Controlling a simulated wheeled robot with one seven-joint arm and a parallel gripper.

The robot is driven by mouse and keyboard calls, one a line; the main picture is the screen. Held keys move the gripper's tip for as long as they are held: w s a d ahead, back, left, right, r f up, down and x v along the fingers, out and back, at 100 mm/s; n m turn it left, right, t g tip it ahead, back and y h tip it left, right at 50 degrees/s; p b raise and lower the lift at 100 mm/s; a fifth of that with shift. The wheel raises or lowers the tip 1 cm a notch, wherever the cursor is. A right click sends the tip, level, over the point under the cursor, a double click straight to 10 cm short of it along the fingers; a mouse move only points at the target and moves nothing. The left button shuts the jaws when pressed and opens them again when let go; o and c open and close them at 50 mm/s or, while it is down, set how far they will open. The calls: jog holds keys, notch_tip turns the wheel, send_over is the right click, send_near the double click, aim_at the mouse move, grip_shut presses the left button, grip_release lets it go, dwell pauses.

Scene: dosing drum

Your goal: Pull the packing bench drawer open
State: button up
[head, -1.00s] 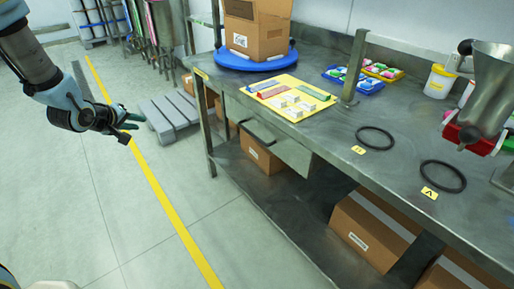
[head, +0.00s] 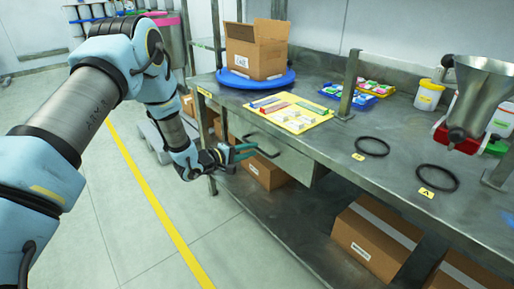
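The packing bench (head: 330,140) is a grey metal table with a shelf below. Its drawer (head: 285,158) hangs under the top, left of the middle, with a plain grey front and a dark bar handle (head: 263,146). I cannot tell for certain whether the drawer is fully closed. My gripper (head: 245,152) is in front of the drawer, close to the left part of the handle. Its greenish fingers look apart, pointing at the handle. Whether they touch it is too small to tell.
On the bench are a carton (head: 256,52) on a blue turntable (head: 256,79), a yellow board (head: 290,115), two black rings (head: 372,147) and a metal hopper (head: 480,95). Boxes (head: 375,240) stand on the lower shelf.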

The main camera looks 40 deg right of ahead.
jog(key=shift+x, duration=1.65)
grip_shut()
